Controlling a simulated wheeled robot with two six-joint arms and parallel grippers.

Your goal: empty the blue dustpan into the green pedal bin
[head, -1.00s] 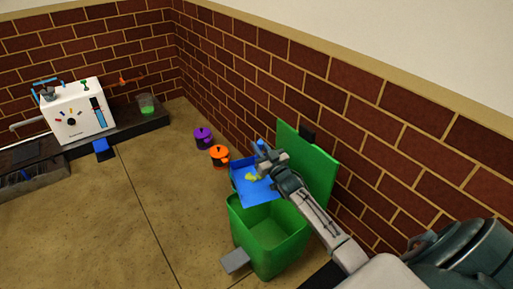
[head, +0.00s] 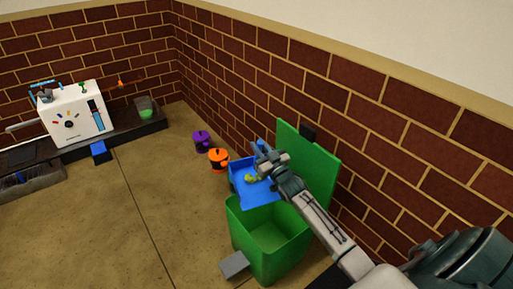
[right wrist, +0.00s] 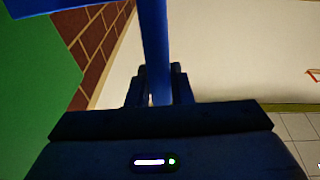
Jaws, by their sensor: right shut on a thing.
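The blue dustpan (head: 258,196) is held above the back left part of the green pedal bin (head: 266,245), with its front edge over the bin's opening. Yellow-green scraps (head: 251,179) lie in the pan. The bin's lid (head: 318,172) stands open and the inside that I can see looks empty. My right gripper (head: 262,153) is shut on the dustpan's blue handle, which also shows between the fingers in the right wrist view (right wrist: 155,45). The grey pedal (head: 234,264) sticks out at the bin's front left. My left gripper is not in view.
An orange pot (head: 218,160) and a purple pot (head: 201,141) stand on the floor by the brick wall, behind the dustpan. A white machine (head: 73,112) and a glass with green contents (head: 146,107) sit on a dark ledge at the back left. The floor left of the bin is clear.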

